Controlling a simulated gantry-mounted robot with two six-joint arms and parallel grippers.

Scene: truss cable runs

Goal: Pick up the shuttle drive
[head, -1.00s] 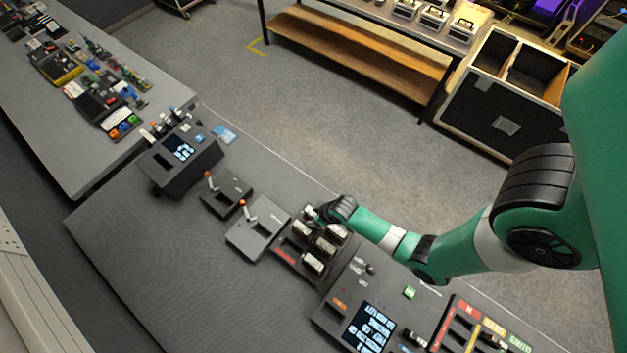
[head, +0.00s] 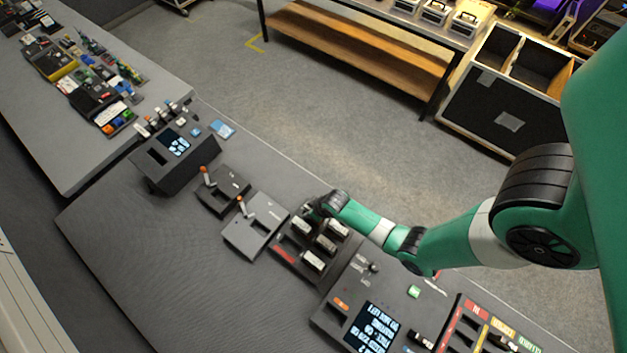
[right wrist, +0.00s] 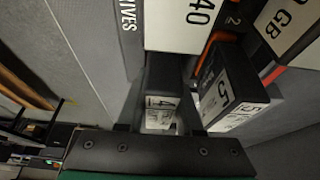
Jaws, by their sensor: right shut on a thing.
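A dark drive tray (head: 284,257) on the console holds several drives with white labels, such as one at its front (head: 313,261). My right gripper (head: 308,212) is at the tray's far left corner. In the right wrist view my right gripper (right wrist: 160,116) is shut on a dark drive (right wrist: 160,85) with a white label, taken here as the shuttle drive. A drive marked 5 (right wrist: 228,88) is close beside it. Whether the held drive is clear of its slot, I cannot tell. My left gripper is not in view.
Two lever boxes, one dark (head: 222,191) and one grey (head: 254,227), stand left of the tray. A control panel with a screen (head: 372,330) is at its right. The bare console surface (head: 170,265) in front is free.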

